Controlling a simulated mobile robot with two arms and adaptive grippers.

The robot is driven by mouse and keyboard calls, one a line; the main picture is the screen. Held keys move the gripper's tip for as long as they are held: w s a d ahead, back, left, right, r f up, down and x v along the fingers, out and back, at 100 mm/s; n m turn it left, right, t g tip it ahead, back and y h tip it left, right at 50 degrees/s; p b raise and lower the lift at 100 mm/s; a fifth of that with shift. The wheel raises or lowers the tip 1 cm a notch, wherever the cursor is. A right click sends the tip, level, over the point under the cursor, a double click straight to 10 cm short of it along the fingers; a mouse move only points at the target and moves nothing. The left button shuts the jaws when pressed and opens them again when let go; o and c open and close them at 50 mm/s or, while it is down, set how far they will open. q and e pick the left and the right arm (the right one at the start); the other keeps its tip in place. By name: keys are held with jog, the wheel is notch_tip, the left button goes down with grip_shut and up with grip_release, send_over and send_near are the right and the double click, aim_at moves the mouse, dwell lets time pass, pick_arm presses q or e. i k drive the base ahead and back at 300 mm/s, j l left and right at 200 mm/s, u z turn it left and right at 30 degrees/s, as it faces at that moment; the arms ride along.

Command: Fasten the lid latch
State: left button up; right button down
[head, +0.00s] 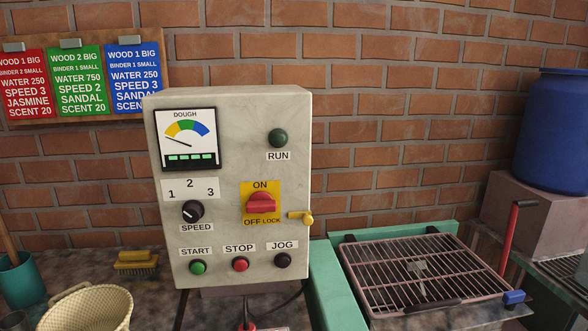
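The lid is a barred metal grate (375,262) lying over a green-framed machine (328,290) at the right of the head view. It looks lowered, with dark hinge-like pieces at its back edge and a black handle (432,304) along its front edge. A small blue piece with a dark part (514,297) sits at the lid's front right corner and looks like the latch. I cannot tell whether it is engaged. Neither of my grippers shows in the head view.
A grey control box (290,140) stands left of the lid, with a red switch and yellow lock tab. A red lever (510,240) rises near the lid's right edge. A blue barrel (552,130) stands behind right. A basket (88,308) and brush (135,263) are at left.

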aim_at(510, 299)
jog(key=z, duration=1.35)
